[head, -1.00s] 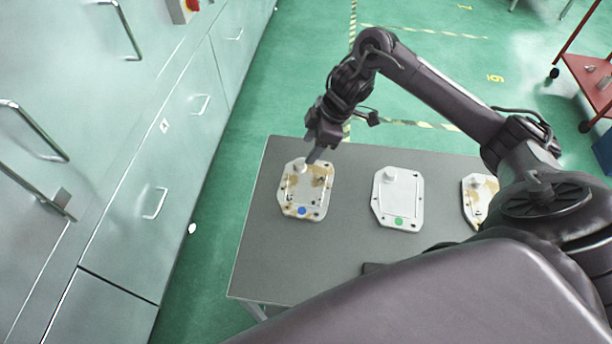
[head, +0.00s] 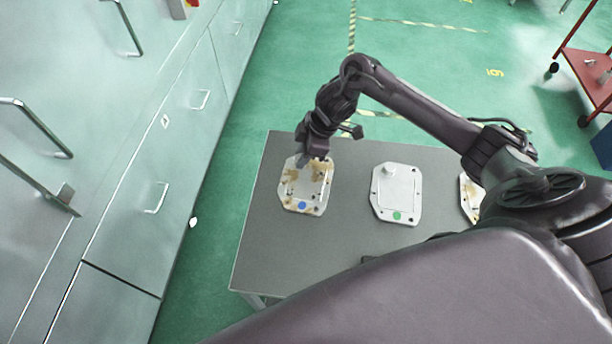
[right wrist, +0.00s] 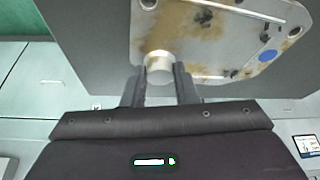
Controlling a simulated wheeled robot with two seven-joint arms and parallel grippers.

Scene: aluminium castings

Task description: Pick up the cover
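The nearest cover to my right gripper is a pale casting with brown stains and a blue dot (head: 313,190), lying flat at the left of the grey table (head: 262,250). In the right wrist view this cover (right wrist: 210,40) shows a round light knob (right wrist: 159,68) at its near edge. My right gripper (head: 302,160) is at that knob. In the right wrist view its two fingers (right wrist: 160,72) stand on either side of the knob, close to it; whether they touch it is hard to see. My left gripper is not in view.
A clean white cover with a green dot (head: 397,193) lies mid-table. A stained cover (head: 470,197) lies further right, partly hidden by my arm. Pale cabinets (head: 130,200) stand left of the table. A red cart (head: 590,80) stands at the far right.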

